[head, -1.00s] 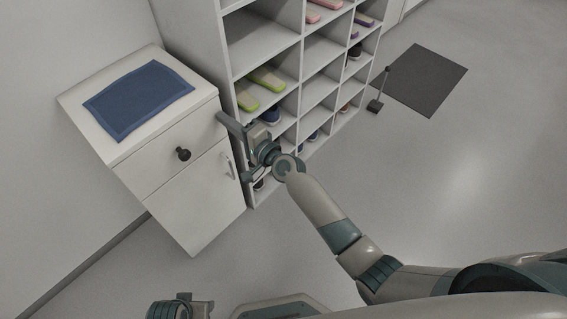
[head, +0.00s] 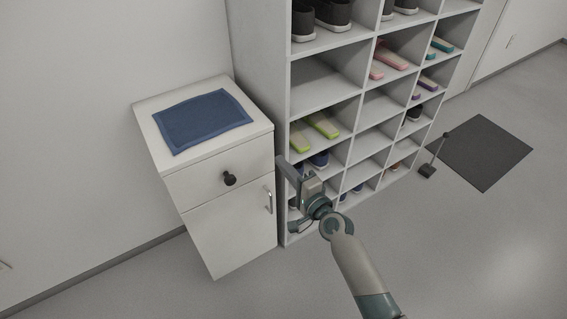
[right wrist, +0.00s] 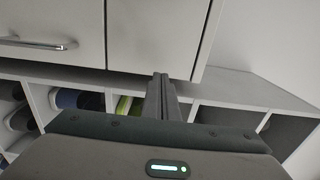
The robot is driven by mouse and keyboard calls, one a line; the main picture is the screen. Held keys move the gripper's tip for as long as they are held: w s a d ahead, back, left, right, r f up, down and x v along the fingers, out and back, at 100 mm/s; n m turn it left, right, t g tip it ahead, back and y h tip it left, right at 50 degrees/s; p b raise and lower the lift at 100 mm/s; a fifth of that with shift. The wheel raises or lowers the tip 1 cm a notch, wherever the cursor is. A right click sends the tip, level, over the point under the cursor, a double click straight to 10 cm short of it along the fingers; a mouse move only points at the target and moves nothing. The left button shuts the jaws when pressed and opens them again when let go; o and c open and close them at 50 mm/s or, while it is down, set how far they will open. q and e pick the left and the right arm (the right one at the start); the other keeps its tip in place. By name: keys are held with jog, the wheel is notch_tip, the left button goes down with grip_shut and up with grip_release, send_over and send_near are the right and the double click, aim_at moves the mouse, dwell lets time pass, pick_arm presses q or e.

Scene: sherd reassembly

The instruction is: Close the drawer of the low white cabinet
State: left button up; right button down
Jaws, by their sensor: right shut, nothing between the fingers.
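The low white cabinet (head: 225,238) stands against the wall at left in the head view. Its drawer (head: 200,187), with a dark round knob (head: 228,179), is above a door with a bar handle (head: 268,200). The drawer front looks about flush with the door; a small gap cannot be ruled out. My right gripper (head: 282,162) is shut and empty, its fingertips close to the drawer's right edge. In the right wrist view its fingers (right wrist: 163,82) overlap the lower edge of the cabinet front (right wrist: 150,35); contact cannot be told. My left gripper is out of view.
A blue cloth (head: 203,121) lies on the cabinet top. A tall white shoe rack (head: 325,92) with several shoes stands right beside the cabinet, behind my right gripper. A dark mat (head: 485,152) and a long-handled tool (head: 428,170) are farther right. The floor in front is clear.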

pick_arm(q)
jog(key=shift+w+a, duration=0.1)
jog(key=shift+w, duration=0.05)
pick_arm(e)
jog(key=v, duration=0.9)
jog(key=shift+s+d, duration=0.2)
jog(key=shift+s, duration=0.05)
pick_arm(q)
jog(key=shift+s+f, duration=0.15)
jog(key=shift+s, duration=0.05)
pick_arm(e)
jog(key=shift+f, duration=0.2)
